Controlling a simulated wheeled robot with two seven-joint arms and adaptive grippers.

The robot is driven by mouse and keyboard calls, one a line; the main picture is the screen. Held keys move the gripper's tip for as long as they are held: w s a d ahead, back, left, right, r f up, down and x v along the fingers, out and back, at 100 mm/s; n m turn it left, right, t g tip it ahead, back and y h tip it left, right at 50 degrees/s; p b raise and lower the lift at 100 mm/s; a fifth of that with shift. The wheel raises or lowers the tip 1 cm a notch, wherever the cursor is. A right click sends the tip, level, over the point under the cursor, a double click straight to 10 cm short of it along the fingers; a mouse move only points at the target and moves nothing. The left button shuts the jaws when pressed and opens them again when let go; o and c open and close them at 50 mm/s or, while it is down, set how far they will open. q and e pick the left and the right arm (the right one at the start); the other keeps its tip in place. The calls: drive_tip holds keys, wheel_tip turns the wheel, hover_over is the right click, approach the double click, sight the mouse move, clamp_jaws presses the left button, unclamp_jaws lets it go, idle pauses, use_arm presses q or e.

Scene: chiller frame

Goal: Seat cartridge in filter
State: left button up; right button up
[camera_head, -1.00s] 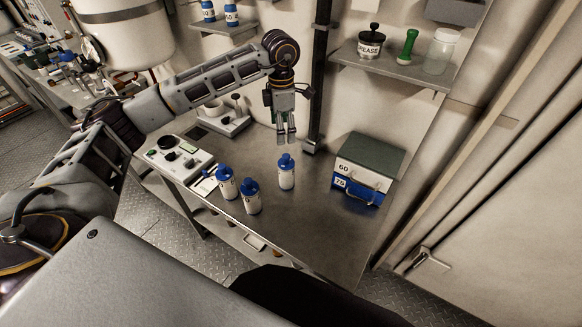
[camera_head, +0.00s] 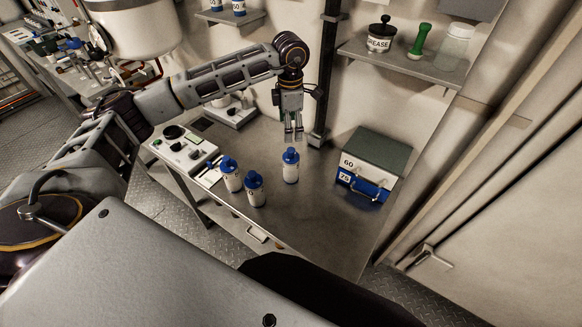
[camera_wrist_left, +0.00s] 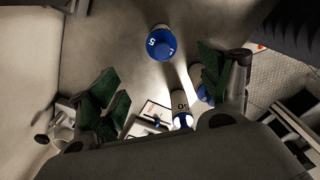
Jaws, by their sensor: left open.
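Three white bottle-shaped cartridges with blue caps stand upright on the grey metal bench: one at the back (camera_head: 291,167), one at the left (camera_head: 231,176) and one in front (camera_head: 254,190). I cannot tell which thing is the filter. My left gripper (camera_head: 293,135) points down, open and empty, above and just behind the back cartridge, apart from it. In the left wrist view, a blue cap (camera_wrist_left: 160,43) lies between and beyond the spread green finger pads (camera_wrist_left: 158,82). Another cartridge (camera_wrist_left: 181,104) shows lower, and a third is partly hidden by a finger. My right gripper is not in view.
A box (camera_head: 372,162) labelled 60 and 75 stands at the bench's right. A control panel (camera_head: 185,150) sits at the left. A dark upright post (camera_head: 325,80) stands behind the gripper. A shelf (camera_head: 400,62) holds a grease pot, a green-handled tool and a jar.

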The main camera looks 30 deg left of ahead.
sight(291, 149)
use_arm(q)
drive_tip(key=shift+f+p, duration=0.3)
drive_tip(key=shift+f, duration=2.6)
drive_tip(key=shift+s+d+f+p, duration=0.15)
drive_tip(key=shift+f+p, duration=0.55)
drive_tip(key=shift+f, duration=1.9)
drive_tip(key=c, duration=1.4)
drive_tip(key=shift+s+f, duration=0.1)
clamp_jaws()
